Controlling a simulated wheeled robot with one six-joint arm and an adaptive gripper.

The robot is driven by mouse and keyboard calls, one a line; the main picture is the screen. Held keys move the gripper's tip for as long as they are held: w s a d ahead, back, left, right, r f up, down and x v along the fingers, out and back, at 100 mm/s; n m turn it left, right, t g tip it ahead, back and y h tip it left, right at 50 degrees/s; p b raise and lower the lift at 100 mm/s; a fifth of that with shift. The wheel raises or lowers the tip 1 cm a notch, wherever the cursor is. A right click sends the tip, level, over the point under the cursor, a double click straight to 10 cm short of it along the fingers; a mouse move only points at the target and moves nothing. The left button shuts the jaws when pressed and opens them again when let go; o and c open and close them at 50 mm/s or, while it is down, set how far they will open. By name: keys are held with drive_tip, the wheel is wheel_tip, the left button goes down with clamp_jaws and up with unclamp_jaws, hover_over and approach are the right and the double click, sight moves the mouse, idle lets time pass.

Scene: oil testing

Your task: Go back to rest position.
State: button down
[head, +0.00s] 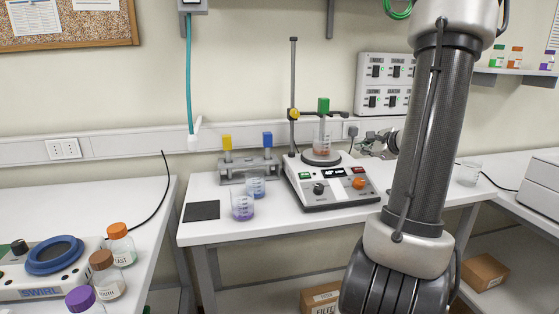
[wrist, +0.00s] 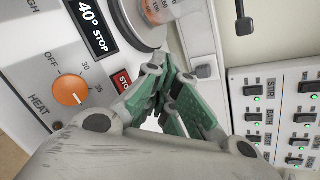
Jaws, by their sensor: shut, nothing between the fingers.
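My gripper (wrist: 170,98) is shut and empty in the wrist view, its green-padded fingers together above the hotplate's front panel. In the head view my gripper (head: 382,143) shows small and partly hidden behind my arm, to the right of the hotplate stirrer (head: 325,181). On the hotplate stands a beaker (head: 323,147) with reddish liquid, with a green-topped probe in it. The beaker also shows at the top of the wrist view (wrist: 160,10). The orange heat knob (wrist: 70,90) is beside the fingers.
Beakers with purple (head: 242,206) and blue (head: 256,184) liquid stand left of the stirrer, near a probe rack (head: 248,168). An empty beaker (head: 468,174) is at right. A swirl device (head: 52,258) and several bottles occupy the left bench. A switch panel (head: 384,84) is on the wall.

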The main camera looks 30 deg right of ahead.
drive_tip(key=s+a+f+n+g+y, duration=0.2)
drive_tip(key=s+a+n+g, duration=0.3)
drive_tip(key=s+a+n, duration=0.3)
drive_tip(key=s+a+f+n+g+y, duration=0.2)
drive_tip(key=s+a+n+g, duration=0.2)
drive_tip(key=s+a+n, duration=0.4)
drive_tip(key=s+a+r+n+h, duration=0.3)
drive_tip(key=s+a+r+n, duration=0.2)
drive_tip(key=a+r+n, duration=0.3)
drive_tip(key=a+n, duration=0.1)
drive_tip(key=n, duration=0.2)
drive_tip(key=shift+s+a+r, duration=0.25)
drive_tip(key=shift+a+r, duration=0.05)
drive_tip(key=shift+a, duration=0.05)
